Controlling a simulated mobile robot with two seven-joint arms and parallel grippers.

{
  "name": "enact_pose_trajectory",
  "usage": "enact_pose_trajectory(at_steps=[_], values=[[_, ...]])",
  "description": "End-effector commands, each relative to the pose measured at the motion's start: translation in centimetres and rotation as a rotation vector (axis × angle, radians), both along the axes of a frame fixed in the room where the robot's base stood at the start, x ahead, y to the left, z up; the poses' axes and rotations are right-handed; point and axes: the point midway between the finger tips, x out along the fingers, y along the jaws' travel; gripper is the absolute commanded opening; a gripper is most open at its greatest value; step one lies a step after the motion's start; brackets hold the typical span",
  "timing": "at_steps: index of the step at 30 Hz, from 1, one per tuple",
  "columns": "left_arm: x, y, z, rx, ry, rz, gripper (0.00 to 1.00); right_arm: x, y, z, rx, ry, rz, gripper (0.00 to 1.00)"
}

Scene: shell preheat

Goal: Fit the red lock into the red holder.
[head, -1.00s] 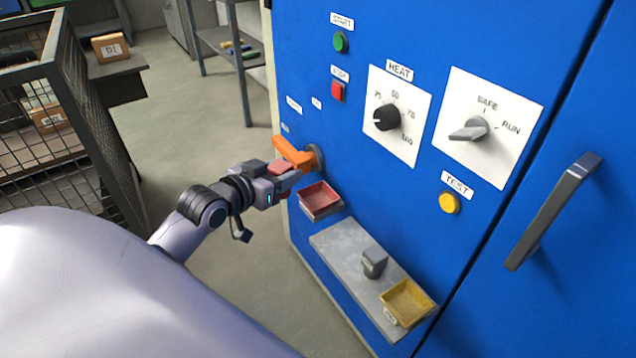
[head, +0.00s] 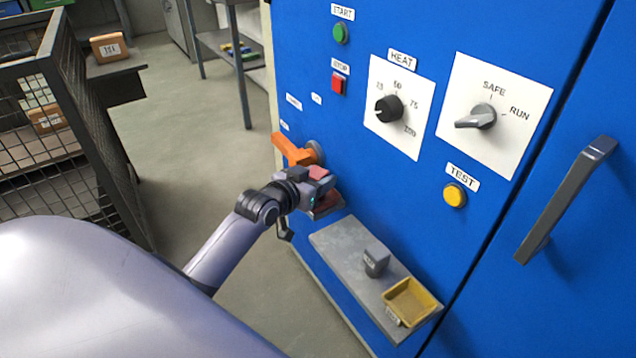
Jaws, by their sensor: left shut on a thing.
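My left gripper (head: 322,180) is shut on the red lock (head: 319,171), whose red top shows between the fingers. The gripper is at the red holder (head: 326,209), a small red tray on the blue cabinet front, and covers most of it. Only a strip of the holder's lower edge shows below the gripper. I cannot tell whether the lock is inside the holder or just above it. My right gripper is not in the head view.
An orange handle (head: 291,150) sticks out just above the gripper. The cabinet (head: 350,130) has knobs and buttons. A mesh cage (head: 70,130) stands at the left.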

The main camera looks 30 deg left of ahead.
Motion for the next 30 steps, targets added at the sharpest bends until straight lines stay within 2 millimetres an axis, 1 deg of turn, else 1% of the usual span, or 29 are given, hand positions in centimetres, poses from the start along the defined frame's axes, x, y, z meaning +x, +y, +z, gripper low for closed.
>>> enact_pose_trajectory(at_steps=[1, 10, 16, 17, 18, 19, 27, 30], values=[[0.27, -0.15, -0.41, -0.001, -0.004, 0.0, 0.17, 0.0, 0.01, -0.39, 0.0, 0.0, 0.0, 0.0], [0.35, -0.14, -0.43, 0.001, -0.003, 0.001, 0.17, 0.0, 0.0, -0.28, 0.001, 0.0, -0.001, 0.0], [0.33, -0.13, -1.07, 0.001, -0.003, 0.001, 0.17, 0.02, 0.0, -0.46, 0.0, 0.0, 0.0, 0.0], [0.32, -0.13, -1.12, 0.001, -0.002, 0.001, 0.52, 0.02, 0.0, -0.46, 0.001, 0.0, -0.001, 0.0], [0.32, -0.13, -1.05, 0.0, -0.002, 0.001, 0.65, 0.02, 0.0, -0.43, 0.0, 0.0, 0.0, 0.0], [0.32, -0.13, -1.05, 0.0, -0.002, 0.001, 0.74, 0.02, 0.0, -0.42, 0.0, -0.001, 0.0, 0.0], [0.32, -0.13, -1.02, 0.0, -0.002, 0.001, 0.74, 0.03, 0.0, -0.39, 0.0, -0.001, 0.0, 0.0], [0.34, -0.14, -0.57, 0.0, -0.003, 0.001, 0.74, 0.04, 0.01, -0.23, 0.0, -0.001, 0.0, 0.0]])
